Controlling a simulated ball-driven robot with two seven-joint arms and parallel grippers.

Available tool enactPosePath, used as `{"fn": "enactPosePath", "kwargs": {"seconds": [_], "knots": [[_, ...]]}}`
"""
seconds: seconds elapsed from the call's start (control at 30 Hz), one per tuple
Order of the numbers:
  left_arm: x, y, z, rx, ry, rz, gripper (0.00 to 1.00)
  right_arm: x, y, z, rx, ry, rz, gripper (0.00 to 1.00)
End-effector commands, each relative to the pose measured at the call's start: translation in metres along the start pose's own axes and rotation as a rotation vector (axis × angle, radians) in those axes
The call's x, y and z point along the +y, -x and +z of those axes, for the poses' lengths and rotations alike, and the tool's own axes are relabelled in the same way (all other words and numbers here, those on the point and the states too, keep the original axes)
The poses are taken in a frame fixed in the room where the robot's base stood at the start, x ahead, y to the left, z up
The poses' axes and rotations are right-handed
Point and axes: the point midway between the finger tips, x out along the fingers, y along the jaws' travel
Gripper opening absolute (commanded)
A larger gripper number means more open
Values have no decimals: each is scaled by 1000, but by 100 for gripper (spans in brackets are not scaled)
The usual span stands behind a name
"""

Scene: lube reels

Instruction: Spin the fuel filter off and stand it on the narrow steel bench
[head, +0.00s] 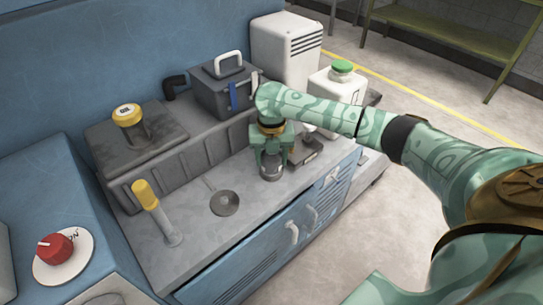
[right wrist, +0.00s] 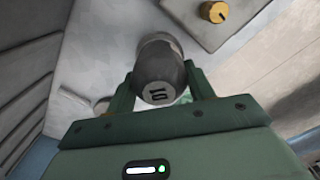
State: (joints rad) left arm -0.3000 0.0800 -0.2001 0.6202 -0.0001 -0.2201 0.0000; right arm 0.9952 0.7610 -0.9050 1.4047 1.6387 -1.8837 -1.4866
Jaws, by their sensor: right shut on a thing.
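My right gripper (head: 271,160) is shut on a grey cylinder, the fuel filter (head: 271,170), over the grey top of the narrow bench (head: 200,245). In the right wrist view the filter (right wrist: 160,70) sits between the two green fingers (right wrist: 160,95), with dark marks like "10" on its near end. The filter looks upright in the head view. I cannot tell whether its lower end touches the bench top. My left gripper is not in view.
A yellow-handled tool (head: 155,210) and a dark round dish (head: 224,203) are left of the filter. A small block with a knob (head: 307,152) is close on its right. Behind are a dark box (head: 222,90), a yellow cap (head: 127,114) and a green-capped jug (head: 337,85).

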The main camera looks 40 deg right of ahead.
Motion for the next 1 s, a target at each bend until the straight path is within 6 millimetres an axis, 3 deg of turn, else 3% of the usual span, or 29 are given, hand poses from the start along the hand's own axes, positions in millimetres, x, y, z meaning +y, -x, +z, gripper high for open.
{"fn": "enactPosePath", "kwargs": {"seconds": [0.1, 0.37, 0.7, 1.0], "knots": [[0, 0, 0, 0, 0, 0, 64, 0, -3, -2, 4, 56, -3, 25], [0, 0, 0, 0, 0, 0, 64, -2, -4, -2, 6, 424, -1, 25], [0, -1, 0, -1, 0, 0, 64, -2, -5, -2, 9, 488, -2, 25], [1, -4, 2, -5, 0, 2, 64, -4, -7, -2, 12, 891, 0, 25]]}}
